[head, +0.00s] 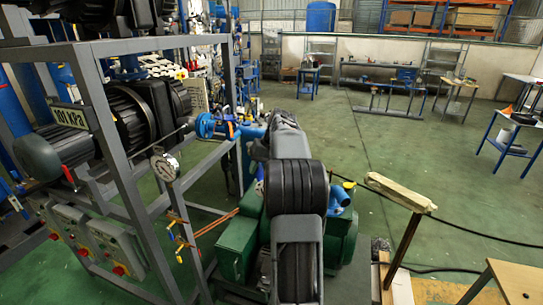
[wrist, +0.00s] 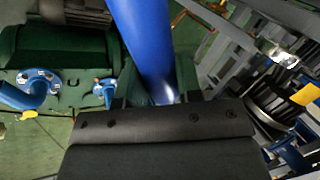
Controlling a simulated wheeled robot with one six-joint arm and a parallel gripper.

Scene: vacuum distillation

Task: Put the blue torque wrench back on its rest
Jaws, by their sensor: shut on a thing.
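The blue torque wrench (wrist: 143,40) shows in the wrist view as a smooth, thick blue bar. It runs from the top edge down to the jaws of my gripper (wrist: 160,97). My gripper is shut on it; the fingertips are mostly hidden by the dark gripper body. In the head view my own arm covers most of the gripper, and I cannot clearly tell the wrench from the blue pipework beside it.
A grey steel frame (head: 105,120) with motors, a pressure gauge (head: 164,166) and control boxes stands at left. A green pump (head: 238,250) with blue flanges (wrist: 38,80) lies below my arm. Open floor (head: 330,125) lies beyond.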

